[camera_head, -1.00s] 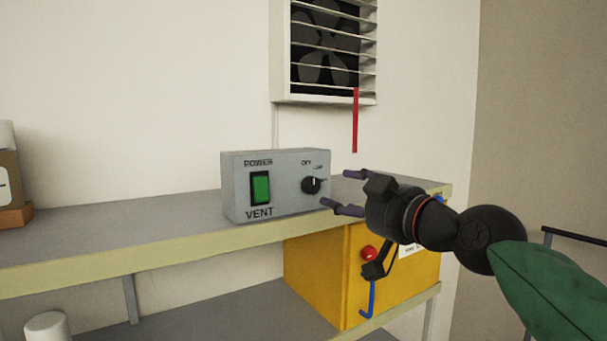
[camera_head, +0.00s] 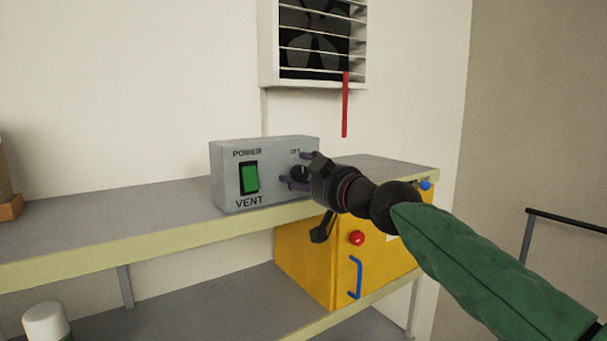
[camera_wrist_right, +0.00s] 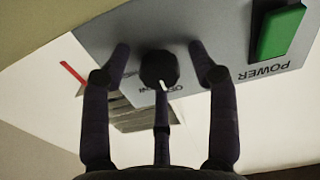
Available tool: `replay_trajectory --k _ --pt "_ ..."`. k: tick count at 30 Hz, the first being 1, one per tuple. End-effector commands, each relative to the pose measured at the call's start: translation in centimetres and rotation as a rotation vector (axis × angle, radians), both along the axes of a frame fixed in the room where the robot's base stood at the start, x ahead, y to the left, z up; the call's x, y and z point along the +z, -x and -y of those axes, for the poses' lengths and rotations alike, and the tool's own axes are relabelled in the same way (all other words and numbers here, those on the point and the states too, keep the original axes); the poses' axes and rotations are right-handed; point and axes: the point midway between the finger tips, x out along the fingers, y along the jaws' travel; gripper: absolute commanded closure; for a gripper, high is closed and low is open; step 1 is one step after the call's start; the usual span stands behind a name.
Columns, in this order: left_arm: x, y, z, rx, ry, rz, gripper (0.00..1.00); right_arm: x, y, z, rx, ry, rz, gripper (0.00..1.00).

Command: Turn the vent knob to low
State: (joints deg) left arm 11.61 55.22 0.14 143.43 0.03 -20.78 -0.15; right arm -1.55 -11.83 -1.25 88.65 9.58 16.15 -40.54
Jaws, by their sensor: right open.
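The grey vent control box (camera_head: 228,176) stands on the shelf in the head view, with a green power switch (camera_head: 249,177) on its left and the black vent knob (camera_head: 299,172) on its right. In the right wrist view the round knob (camera_wrist_right: 158,70) has a white pointer line and appears upside down with the box (camera_wrist_right: 222,30). My right gripper (camera_head: 296,169) is open at the box's face, its fingers spread around the knob. In the right wrist view the gripper (camera_wrist_right: 160,75) shows fingers on both sides of the knob, with gaps. The labels are partly hidden. My left gripper is not visible.
A louvred fan vent (camera_head: 315,45) with a red ribbon (camera_head: 345,105) is on the wall above. A yellow cabinet (camera_head: 305,270) with a red button and blue handle is below the shelf (camera_head: 110,233). The shelf left of the box is mostly clear.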

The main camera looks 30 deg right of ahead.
Motion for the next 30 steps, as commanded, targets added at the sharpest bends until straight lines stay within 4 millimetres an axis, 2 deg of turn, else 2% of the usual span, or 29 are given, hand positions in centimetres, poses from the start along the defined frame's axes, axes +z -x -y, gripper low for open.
replay_trajectory --k 2,3,8,9,20,30 --pt "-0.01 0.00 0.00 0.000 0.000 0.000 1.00 0.01 0.03 0.01 0.000 0.000 0.000 0.40" --pt "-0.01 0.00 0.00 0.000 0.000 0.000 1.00 0.01 0.03 0.01 0.000 0.000 0.000 0.46" --pt "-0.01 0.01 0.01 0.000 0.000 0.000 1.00 0.01 0.04 -0.01 0.000 0.000 0.000 0.91" --pt "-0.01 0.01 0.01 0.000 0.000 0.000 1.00 0.02 0.04 0.00 0.000 0.000 0.000 0.96" --pt "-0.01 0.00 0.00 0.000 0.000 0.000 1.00 0.15 0.07 0.04 0.000 -0.035 0.000 0.96" --pt "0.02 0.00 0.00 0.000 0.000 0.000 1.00 0.23 0.09 0.08 -0.001 -0.250 -0.015 0.96"
